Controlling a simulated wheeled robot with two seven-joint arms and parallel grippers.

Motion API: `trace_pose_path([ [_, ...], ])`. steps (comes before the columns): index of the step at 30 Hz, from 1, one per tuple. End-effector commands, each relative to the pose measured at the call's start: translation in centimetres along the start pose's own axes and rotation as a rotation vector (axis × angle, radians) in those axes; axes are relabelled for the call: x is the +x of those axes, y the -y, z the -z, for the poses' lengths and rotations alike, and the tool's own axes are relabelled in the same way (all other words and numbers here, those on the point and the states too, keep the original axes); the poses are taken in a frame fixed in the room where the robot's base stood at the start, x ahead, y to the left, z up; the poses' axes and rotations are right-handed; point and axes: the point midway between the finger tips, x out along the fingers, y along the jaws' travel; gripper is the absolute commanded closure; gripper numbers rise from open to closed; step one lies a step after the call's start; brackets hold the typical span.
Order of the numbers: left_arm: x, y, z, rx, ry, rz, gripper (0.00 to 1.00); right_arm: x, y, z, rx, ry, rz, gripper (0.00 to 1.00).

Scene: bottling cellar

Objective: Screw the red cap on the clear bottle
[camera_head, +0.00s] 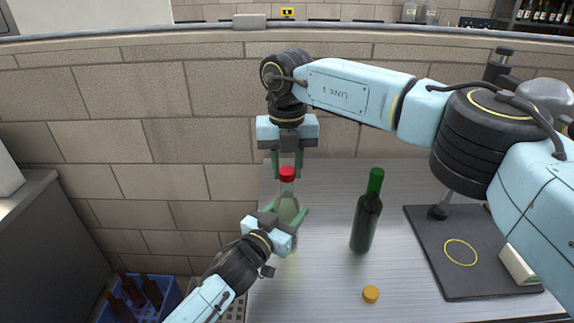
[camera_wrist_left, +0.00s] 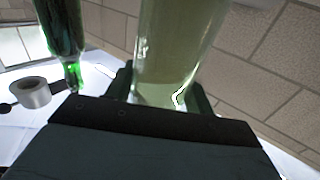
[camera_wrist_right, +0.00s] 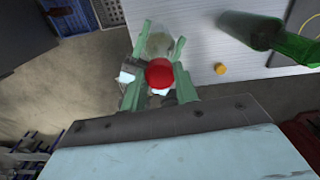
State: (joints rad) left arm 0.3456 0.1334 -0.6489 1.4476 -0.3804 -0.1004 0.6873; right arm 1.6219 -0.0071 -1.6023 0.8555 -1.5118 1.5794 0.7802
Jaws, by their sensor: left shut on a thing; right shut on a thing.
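The clear bottle (camera_head: 287,208) stands upright at the left end of the metal table. My left gripper (camera_head: 290,222) is shut around its body; the left wrist view shows the glass (camera_wrist_left: 178,45) between the fingers. The red cap (camera_head: 287,173) is at the top of the bottle's neck, in line with it. My right gripper (camera_head: 287,162) points down from above and is shut on the cap, which also shows in the right wrist view (camera_wrist_right: 159,73). I cannot tell how far the cap sits on the thread.
A green bottle (camera_head: 366,215) stands right of the clear bottle. A yellow cap (camera_head: 370,294) lies near the front. A dark board (camera_head: 450,282) with a stand is at the right. A blue crate (camera_head: 170,290) of brown bottles is on the floor at left.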

Motion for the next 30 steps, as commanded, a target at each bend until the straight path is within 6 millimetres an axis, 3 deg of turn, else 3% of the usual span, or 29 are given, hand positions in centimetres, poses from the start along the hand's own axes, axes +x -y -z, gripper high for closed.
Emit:
trace_pose_path([
  [7,0.0,0.0,-0.1,0.000,0.002,0.001,1.00,0.0,-0.1,0.0,0.403,0.000,0.000,0.98],
  [11,0.0,0.0,-0.1,0.000,0.002,0.001,1.00,0.0,-0.1,0.0,0.390,-0.001,0.000,0.98],
  [12,0.0,0.0,-0.1,0.000,0.002,0.001,1.00,0.0,-0.1,0.0,0.389,-0.001,0.000,0.68],
  [17,0.0,0.0,-0.1,0.000,0.002,0.001,1.00,0.0,-0.1,0.0,0.388,0.000,0.000,0.49],
  [26,0.0,0.0,-0.1,0.001,0.001,0.000,1.00,-0.1,0.0,0.0,0.387,0.000,0.000,0.49],
  [30,0.0,0.0,-0.1,0.001,0.001,0.000,1.00,-1.4,-0.1,-0.1,0.387,0.003,-0.001,0.49],
])
